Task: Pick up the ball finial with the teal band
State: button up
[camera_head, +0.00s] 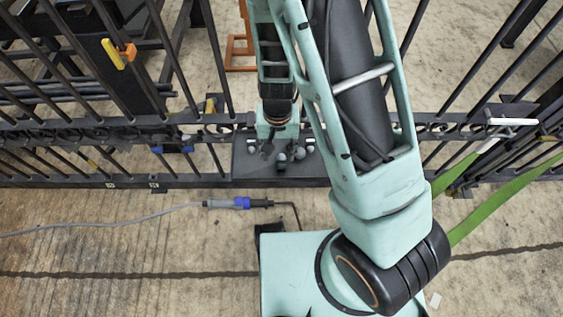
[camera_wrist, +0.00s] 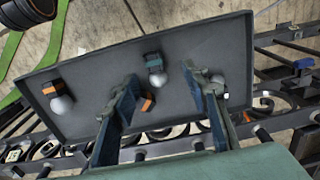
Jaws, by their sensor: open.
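A dark tray (camera_wrist: 100,65) holds several ball finials, each a grey ball with a small coloured part. Another finial (camera_wrist: 62,104) lies at the tray's left and shows orange. An orange part (camera_wrist: 147,103) of a further one shows beside my left finger, mostly hidden. One more (camera_wrist: 218,81) is partly hidden by my right finger. My gripper (camera_wrist: 160,76) is open and empty above the tray. In the head view my gripper (camera_head: 272,147) is over the tray (camera_head: 243,167), finials small.
A black scrollwork gate (camera_head: 110,128) runs behind and beneath the tray. A blue-and-black tool (camera_head: 238,203) with a grey cable lies on the floor in front. Green straps (camera_head: 490,204) run at the right. A yellow clamp (camera_head: 115,54) sits on the bars at upper left.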

aim_at(281, 160)
jog(key=f, duration=0.1)
jog(key=f+b, duration=0.1)
jog(key=f, duration=0.1)
jog(key=d+f+b, duration=0.1)
jog(key=shift+w+f, duration=0.2)
jog(key=shift+w, duration=0.15)
jog(key=shift+a+f, duration=0.1)
jog(key=shift+f, duration=0.35)
jog(key=shift+r, duration=0.1)
grip_shut()
